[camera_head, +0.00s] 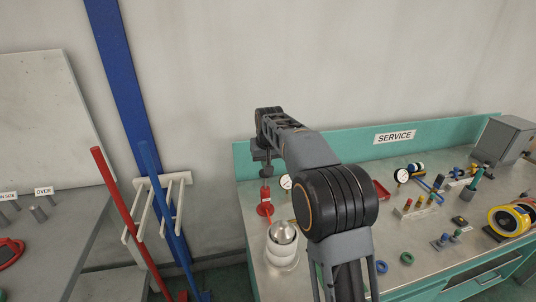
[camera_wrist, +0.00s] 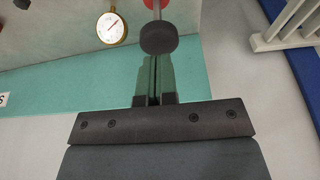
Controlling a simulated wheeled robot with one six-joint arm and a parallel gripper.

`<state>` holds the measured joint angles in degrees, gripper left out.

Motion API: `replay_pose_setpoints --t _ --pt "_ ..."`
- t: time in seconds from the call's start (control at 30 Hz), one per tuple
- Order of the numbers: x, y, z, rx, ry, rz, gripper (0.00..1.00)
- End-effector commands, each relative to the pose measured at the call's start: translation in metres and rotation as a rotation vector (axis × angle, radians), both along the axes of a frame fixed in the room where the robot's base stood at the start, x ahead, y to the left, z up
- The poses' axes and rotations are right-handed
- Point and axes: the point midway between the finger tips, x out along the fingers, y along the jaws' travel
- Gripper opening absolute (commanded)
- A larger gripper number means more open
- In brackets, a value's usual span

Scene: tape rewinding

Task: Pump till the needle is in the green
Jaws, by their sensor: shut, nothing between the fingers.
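The pump, with a red base (camera_head: 265,208), stands at the left end of the teal bench. Its black round knob (camera_wrist: 159,38) tops a thin rod in the wrist view. A white-faced gauge (camera_head: 286,182) stands beside the pump; it also shows in the wrist view (camera_wrist: 111,28), with a brass rim and a thin needle. I cannot make out a green band or where the needle stands against it. My gripper (camera_wrist: 154,76) is shut and empty, its green fingers close together at the knob. I cannot tell whether they touch it.
A silver-topped white container (camera_head: 282,250) stands in front of the pump. A second gauge (camera_head: 402,175), a red tray (camera_head: 381,190) and several small parts lie to the right. The teal backboard (camera_head: 340,152) and wall close off the rear. Red and blue bars (camera_head: 130,220) lean on a rack at left.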

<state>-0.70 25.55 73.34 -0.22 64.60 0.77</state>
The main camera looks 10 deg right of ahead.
Motion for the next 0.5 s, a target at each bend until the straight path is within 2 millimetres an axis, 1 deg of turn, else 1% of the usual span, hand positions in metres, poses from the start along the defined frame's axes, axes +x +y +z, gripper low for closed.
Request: replay_pose_setpoints --t 0.2,0.5 --pt "-0.0002 0.0 -0.0083 0.0 0.0 0.0 0.0" --pt "-0.0002 0.0 -0.0088 0.0 0.0 0.0 0.0"
